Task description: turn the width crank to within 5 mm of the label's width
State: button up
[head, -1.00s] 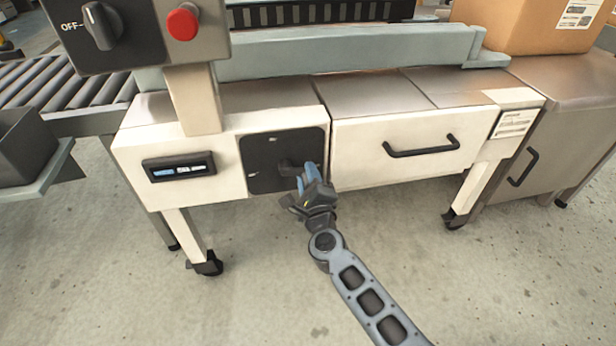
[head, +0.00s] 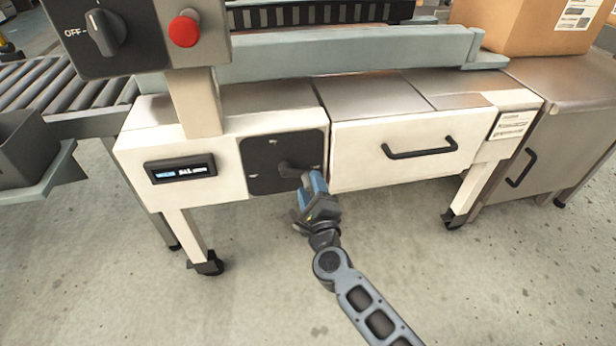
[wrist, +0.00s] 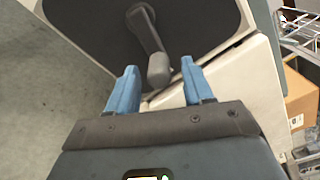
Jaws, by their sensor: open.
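The width crank (head: 291,170) is a dark arm with a grey knob on a black plate (head: 262,153) at the front of the cream machine. In the wrist view the crank's knob (wrist: 158,70) lies just beyond and between the two blue fingertips. My gripper (head: 314,184) is open, at the lower right of the plate, and the fingers look apart from the knob. The display (head: 181,168) left of the plate is lit, but its digits are too small to read surely. A white label (head: 512,125) is on the machine's right end; its text is unreadable.
A drawer with a black handle (head: 420,149) is right of the crank. A cardboard box (head: 535,22) with a label (head: 577,14) stands at the back right. A red button (head: 184,29) and a dark switch (head: 104,32) are above. The floor in front is clear.

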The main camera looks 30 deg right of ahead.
jog(key=shift+p+v, duration=0.3)
jog(key=shift+v, duration=1.7)
jog(key=shift+s, duration=0.15)
jog(key=s+a+r+n+y, duration=0.1)
jog(key=s+r+n+y, duration=0.15)
jog(key=s+n, duration=0.95)
jog(key=s+a+r+n+y, duration=0.1)
jog(key=s+r+n+y, duration=0.35)
jog(key=s, duration=1.45)
jog(key=s+a+r+n+g+h, duration=0.1)
jog(key=s+a+r+n+g, duration=0.1)
jog(key=s+r+n, duration=0.75)
notch_tip(320, 180, up, 21)
jog(key=n+p, duration=0.1)
jog(key=p, duration=2.2)
jog(key=shift+s+n, duration=0.3)
jog(key=shift+s, duration=0.05)
